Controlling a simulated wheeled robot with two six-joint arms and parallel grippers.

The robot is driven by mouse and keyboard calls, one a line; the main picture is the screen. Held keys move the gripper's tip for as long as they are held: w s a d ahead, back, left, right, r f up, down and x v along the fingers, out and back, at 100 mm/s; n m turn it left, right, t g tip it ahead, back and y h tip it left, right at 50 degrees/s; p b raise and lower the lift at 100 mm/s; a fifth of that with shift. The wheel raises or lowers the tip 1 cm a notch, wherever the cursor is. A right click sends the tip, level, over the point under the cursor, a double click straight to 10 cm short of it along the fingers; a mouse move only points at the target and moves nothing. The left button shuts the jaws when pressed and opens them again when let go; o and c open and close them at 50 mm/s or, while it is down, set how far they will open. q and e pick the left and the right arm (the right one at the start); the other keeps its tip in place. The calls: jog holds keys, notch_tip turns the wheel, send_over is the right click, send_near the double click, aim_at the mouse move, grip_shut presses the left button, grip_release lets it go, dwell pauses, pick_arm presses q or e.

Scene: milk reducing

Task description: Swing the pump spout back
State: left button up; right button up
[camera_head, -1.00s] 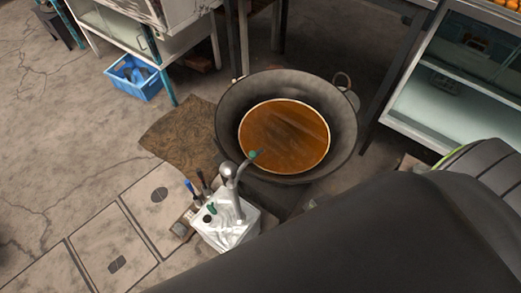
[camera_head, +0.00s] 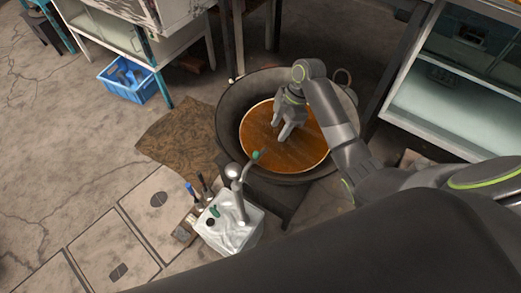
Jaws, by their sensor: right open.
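The pump spout (camera_head: 245,167) is a grey pipe with a green tip. It rises from a white box-shaped container (camera_head: 240,235) and its tip reaches over the near left rim of the wok. The large dark wok (camera_head: 229,112) holds brown-orange liquid (camera_head: 258,125). My right gripper (camera_head: 283,134) hangs over the liquid with its fingers apart and empty, pointing down. It is up and to the right of the spout tip, not touching it. I cannot tell its height above the liquid. My left gripper is not in view.
A blue crate (camera_head: 112,84) stands on the floor at the upper left, beside a white shelf unit. A brown mat (camera_head: 165,140) lies left of the wok. A glass cabinet (camera_head: 440,105) stands at the right. Small bottles stand by the white container.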

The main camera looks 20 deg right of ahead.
notch_tip(320, 180, up, 5)
jog(key=w+n, duration=0.2)
jog(key=n, duration=0.1)
jog(key=b, duration=0.8)
send_near(257, 153)
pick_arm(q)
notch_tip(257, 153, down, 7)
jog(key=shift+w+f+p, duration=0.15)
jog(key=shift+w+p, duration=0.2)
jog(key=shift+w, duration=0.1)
pick_arm(e)
jog(key=shift+g, duration=0.4)
jog(key=x, duration=0.9)
jog(key=shift+w, duration=0.35)
jog(key=shift+c, duration=0.4)
grip_shut()
